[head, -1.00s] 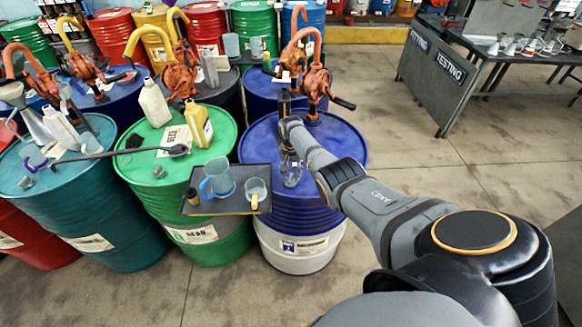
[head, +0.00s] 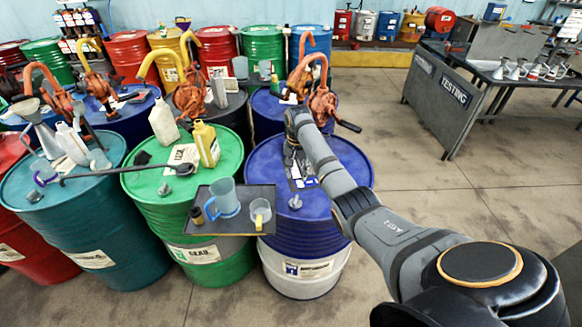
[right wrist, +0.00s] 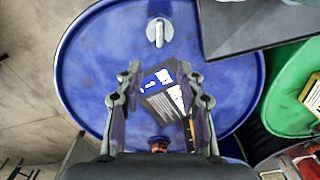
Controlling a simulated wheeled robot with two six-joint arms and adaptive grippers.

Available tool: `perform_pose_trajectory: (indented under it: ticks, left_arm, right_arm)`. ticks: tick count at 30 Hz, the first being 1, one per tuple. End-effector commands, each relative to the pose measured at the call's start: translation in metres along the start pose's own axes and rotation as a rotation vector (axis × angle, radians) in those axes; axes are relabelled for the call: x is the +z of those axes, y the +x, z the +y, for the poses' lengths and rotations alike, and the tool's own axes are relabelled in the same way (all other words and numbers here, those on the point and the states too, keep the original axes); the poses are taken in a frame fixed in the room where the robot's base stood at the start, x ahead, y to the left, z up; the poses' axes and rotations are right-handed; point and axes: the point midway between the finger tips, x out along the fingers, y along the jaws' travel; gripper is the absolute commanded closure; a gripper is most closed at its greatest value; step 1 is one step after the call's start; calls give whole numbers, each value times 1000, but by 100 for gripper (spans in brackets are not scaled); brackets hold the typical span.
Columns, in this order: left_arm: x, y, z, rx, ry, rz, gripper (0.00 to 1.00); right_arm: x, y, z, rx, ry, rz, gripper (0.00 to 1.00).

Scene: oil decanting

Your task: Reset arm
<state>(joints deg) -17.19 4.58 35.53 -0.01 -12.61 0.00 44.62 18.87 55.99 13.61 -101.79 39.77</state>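My right gripper (right wrist: 164,92) is open in the right wrist view, its two fingers well apart with nothing held between them. It is over the top of the front blue drum (right wrist: 95,65), and a printed label on the lid shows between the fingers. In the head view the right arm reaches from the lower right to the same blue drum (head: 350,165). The gripper (head: 292,160) is small there and partly hidden by its wrist. My left gripper is not in view.
A dark tray (head: 235,228) holds a blue jug (head: 222,198) and a small cup (head: 260,213), just left of the blue drum. An orange hand pump (head: 322,100) stands behind the gripper. The green drum (head: 228,150) carries bottles. Floor at right is clear.

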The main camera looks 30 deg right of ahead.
Motion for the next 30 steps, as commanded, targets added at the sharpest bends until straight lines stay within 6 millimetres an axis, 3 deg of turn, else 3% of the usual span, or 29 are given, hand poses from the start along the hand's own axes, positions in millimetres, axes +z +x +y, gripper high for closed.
perform_pose_trajectory:
  ticks: [7, 11, 15, 18, 24, 30]
  left_arm:
    - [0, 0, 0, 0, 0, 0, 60]
    - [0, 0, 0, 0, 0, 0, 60]
    - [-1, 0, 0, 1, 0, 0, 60]
    - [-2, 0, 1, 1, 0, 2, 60]
    - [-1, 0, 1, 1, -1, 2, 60]
    - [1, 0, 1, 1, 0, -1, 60]
  right_arm:
    - [1, 2, 0, 1, -6, 2, 62]
    - [21, 27, 6, 14, -99, 35, 62]
    - [80, 72, 24, 19, -334, 112, 62]
    - [132, 89, 43, 9, -509, 165, 62]
    - [204, 87, 78, -18, -721, 234, 62]
    - [248, 70, 104, -39, -840, 281, 62]
